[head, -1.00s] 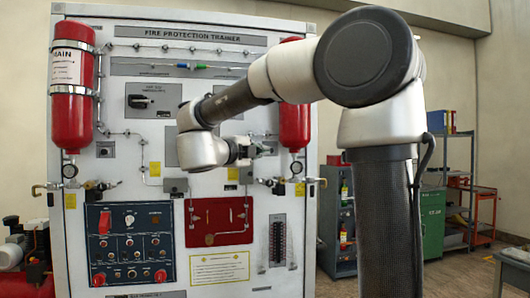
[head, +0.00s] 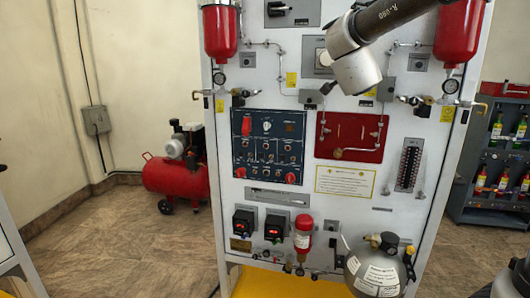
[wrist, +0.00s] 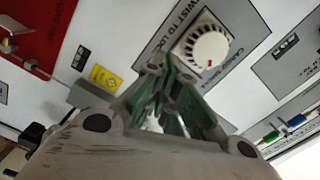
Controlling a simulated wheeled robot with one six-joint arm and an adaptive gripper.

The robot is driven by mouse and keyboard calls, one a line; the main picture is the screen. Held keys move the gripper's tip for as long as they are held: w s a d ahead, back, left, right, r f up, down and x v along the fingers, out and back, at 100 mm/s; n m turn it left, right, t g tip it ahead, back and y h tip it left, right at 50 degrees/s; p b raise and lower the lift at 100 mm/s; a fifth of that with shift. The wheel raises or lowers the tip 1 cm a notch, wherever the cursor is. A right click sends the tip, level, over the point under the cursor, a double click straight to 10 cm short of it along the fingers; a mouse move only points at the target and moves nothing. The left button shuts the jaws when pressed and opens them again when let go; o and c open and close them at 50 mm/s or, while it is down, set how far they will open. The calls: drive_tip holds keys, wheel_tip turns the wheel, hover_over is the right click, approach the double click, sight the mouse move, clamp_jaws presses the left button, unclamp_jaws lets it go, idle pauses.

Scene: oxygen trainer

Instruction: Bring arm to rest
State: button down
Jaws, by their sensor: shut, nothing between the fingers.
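My arm (head: 358,72) reaches in from the top right of the head view, in front of the white trainer panel (head: 270,95). In the wrist view my gripper (wrist: 158,76) is shut, its greenish fingers together with nothing between them. The fingertips appear just below a white round dial (wrist: 205,48) with a red mark. I cannot tell the exact gap between the fingertips and the panel. In the head view the gripper is mostly hidden behind the wrist.
Red cylinders (head: 220,32) hang on both sides of the panel. A grey tank (head: 378,270) stands at its lower right. A red compressor (head: 175,178) is on the floor at left. A shelf of bottles (head: 495,165) stands at right. Open floor lies left of the panel.

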drive_tip(key=s+a+f+n+g+y, duration=0.3)
drive_tip(key=s+a+f+n+y, duration=0.3)
drive_tip(key=n, duration=0.3)
drive_tip(key=s+d+f+n+g+y, duration=0.1)
drive_tip(key=s+f+n+g+y, duration=0.2)
drive_tip(key=s+f+n+g, duration=0.45)
drive_tip(key=s+d+f+h, duration=0.1)
drive_tip(key=s+d+f, duration=0.1)
drive_tip(key=s+d, duration=0.3)
drive_tip(key=s+d+f+g+h, duration=0.1)
drive_tip(key=s+d, duration=0.4)
drive_tip(key=s, duration=0.6)
drive_tip(key=s+d+f+g+h, duration=0.1)
drive_tip(key=s+d+f+h, duration=0.2)
drive_tip(key=s+d+f, duration=0.2)
drive_tip(key=s+d, duration=0.1)
drive_tip(key=s, duration=0.2)
drive_tip(key=shift+s, duration=0.4)
drive_tip(key=shift+d+g, duration=0.1)
drive_tip(key=shift+g, duration=0.15)
